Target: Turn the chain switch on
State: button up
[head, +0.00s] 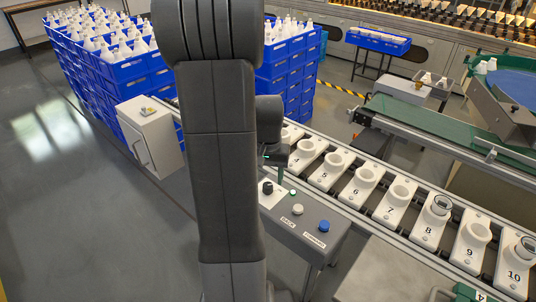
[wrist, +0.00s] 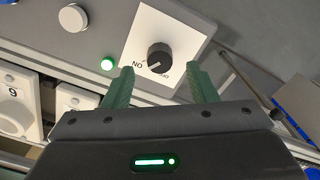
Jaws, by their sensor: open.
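The chain switch is a black rotary knob (wrist: 158,55) on a white plate (wrist: 185,25) in the wrist view. Its white mark points down and left, near lettering that reads upside down as ON. A second label below right is partly hidden by the knob. My gripper (wrist: 162,69) is open, with one green finger on each side of the knob's near side; I cannot tell whether they touch it. A small green lamp (wrist: 107,63) beside the plate is lit. In the head view the knob (head: 267,187) is partly behind my arm, and my gripper is mostly hidden.
The grey control box also carries a white button (head: 298,209) marked BACK and a blue button (head: 324,226) marked FORWARD. Numbered white bulb holders (head: 390,208) line the conveyor behind it. Blue crates (head: 281,85) and a white cabinet (head: 152,140) stand at the back left.

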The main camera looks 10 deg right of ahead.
aim_at(268, 184)
notch_tip(268, 184, up, 11)
jog(key=p, duration=0.1)
dwell(0.5)
notch_tip(268, 184, down, 14)
jog(key=shift+r+b, duration=0.15)
jog(key=shift+b, duration=0.6)
